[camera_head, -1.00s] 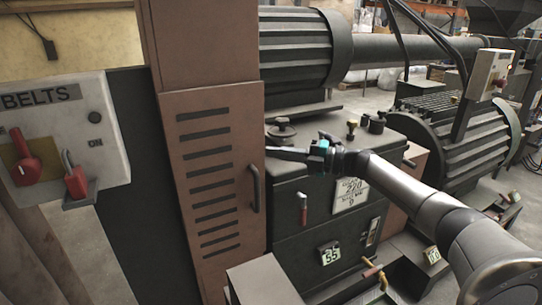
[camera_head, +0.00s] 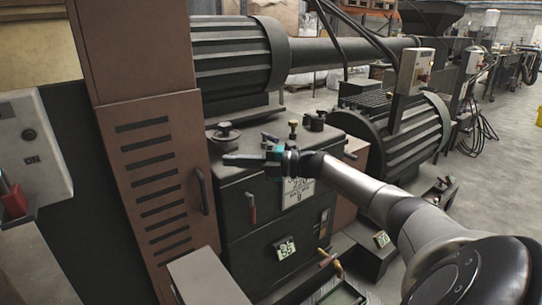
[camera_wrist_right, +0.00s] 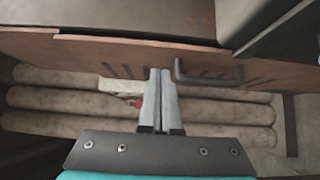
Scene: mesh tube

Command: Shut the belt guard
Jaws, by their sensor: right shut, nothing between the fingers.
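The belt guard is a brown door (camera_head: 130,190) with a column of dark slots, low on a brown cabinet at the left of the head view. Its dark upright handle (camera_head: 203,191) is near the right edge. The guard also shows in the right wrist view (camera_wrist_right: 100,55), with its handle (camera_wrist_right: 208,76) right of my fingers. I cannot tell for sure how far it stands open. My right gripper (camera_head: 226,159) is shut and empty, pointing left, just right of the guard and apart from the handle. Its closed fingers also show in the right wrist view (camera_wrist_right: 160,72). My left gripper is out of view.
A dark machine box (camera_head: 270,215) with a red lever and labels stands right of the guard. A ribbed motor (camera_head: 235,55) is above it. A grey control box (camera_head: 35,150) with a red switch is at the left. Open floor lies at the far right.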

